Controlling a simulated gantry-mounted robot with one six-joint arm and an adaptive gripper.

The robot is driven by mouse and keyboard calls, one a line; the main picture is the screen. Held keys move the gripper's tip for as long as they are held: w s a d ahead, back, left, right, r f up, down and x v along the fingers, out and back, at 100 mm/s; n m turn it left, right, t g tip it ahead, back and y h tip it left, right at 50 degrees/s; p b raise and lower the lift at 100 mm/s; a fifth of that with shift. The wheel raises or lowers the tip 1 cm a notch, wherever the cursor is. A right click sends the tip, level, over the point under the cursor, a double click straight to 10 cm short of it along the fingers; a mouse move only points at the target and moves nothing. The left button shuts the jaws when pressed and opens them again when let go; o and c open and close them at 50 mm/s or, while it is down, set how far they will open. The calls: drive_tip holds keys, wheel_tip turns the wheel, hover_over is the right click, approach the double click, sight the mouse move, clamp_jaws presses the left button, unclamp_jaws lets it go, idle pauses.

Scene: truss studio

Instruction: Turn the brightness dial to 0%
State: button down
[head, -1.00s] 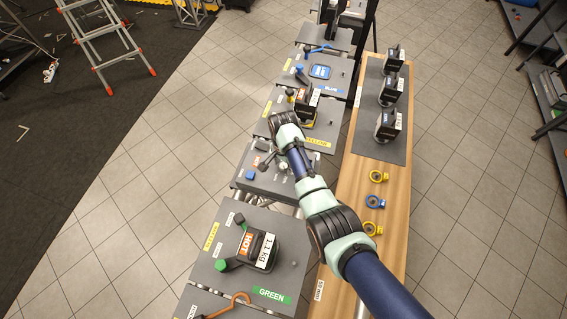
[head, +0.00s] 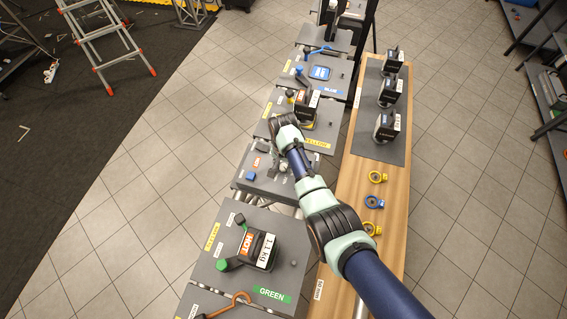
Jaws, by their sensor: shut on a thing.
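My gripper (head: 274,168) points down at the small grey control panel (head: 243,184) in the middle of the row, beside my wrist. It is small in the picture and partly covered by my arm. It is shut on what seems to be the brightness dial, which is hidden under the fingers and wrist. The dial's marks and its setting cannot be read from here. A blue knob or block (head: 251,176) and an orange label (head: 256,162) are on the same panel, left of my gripper.
A lamp with a HOT label (head: 259,249) stands on the nearer GREEN panel. Another lamp (head: 306,107) stands on the YELLOW panel just beyond my wrist. A wooden bench (head: 350,205) with clamps and several lamps runs along the right. Open tiled floor lies to the left.

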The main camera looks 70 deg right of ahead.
drive_tip(key=n+p, duration=0.1)
drive_tip(key=n, duration=0.3)
drive_tip(key=shift+n, duration=0.3)
drive_tip(key=n, duration=0.3)
drive_tip(key=shift+n, duration=0.4)
drive_tip(key=n, duration=0.4)
drive_tip(key=shift+p, duration=0.4)
drive_tip(key=n, duration=0.8)
drive_tip(key=shift+n, duration=0.3)
drive_tip(key=n, duration=0.3)
drive_tip(key=shift+n+p, duration=0.3)
drive_tip(key=n, duration=0.3)
drive_tip(key=shift+n, duration=2.1)
